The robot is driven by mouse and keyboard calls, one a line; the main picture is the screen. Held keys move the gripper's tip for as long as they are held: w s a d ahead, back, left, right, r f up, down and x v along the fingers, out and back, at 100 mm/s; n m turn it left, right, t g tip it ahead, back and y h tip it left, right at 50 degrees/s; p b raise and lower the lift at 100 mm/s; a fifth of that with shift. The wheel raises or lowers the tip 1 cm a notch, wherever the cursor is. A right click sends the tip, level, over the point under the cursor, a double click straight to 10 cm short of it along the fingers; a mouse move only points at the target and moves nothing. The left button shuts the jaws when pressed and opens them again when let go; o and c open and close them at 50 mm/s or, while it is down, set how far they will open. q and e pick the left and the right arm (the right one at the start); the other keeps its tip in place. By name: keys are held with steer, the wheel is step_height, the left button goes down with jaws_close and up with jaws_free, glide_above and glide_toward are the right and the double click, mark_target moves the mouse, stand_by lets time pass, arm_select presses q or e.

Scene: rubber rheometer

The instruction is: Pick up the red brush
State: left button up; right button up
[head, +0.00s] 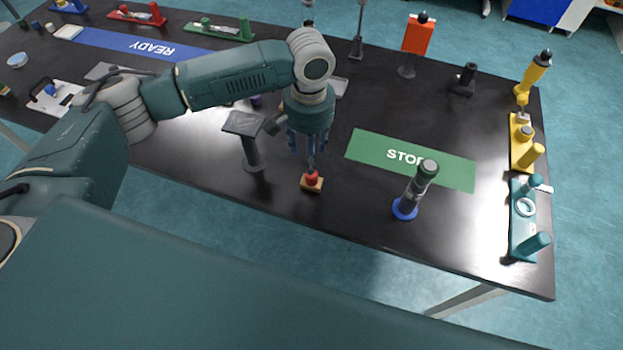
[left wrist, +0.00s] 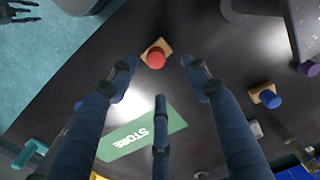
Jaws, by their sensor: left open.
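The red brush (head: 312,178) has a round red knob on a small wooden block. It stands on the black table near its front edge. In the left wrist view the brush (left wrist: 155,57) shows near the top, between two fingers. My left gripper (head: 308,152) is open and empty, pointing down above the brush. In the left wrist view its fingers (left wrist: 160,78) are spread, with no contact visible. Dark fingers, apparently my right gripper (left wrist: 16,12), show at that view's top left over the floor; their opening is unclear.
A grey stand (head: 252,150) is close left of the brush. A grey cylinder on a blue base (head: 405,208) stands to the right. The green STORE mat (head: 455,172) lies behind that cylinder. A blue-knobbed brush (left wrist: 265,97) shows in the left wrist view.

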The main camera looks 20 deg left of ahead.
arm_select(q)
glide_above(312, 180)
steer(key=w+a, duration=0.1)
steer(key=w, duration=0.1)
step_height(312, 180, down, 4)
steer(key=shift+s+a+f+p, duration=0.1)
steer(key=shift+s+f+p, duration=0.05)
steer(key=shift+f+p, duration=0.15)
steer(key=shift+f, duration=0.2)
steer(key=f, duration=0.1)
steer(key=f+p, duration=0.1)
steer(key=f, duration=0.1)
steer(key=f+p, duration=0.1)
steer(key=shift+s+d+f, duration=0.1)
steer(key=shift+d+f, duration=0.1)
steer(key=shift+d, duration=0.15)
steer(key=shift+f, duration=0.2)
jaws_close()
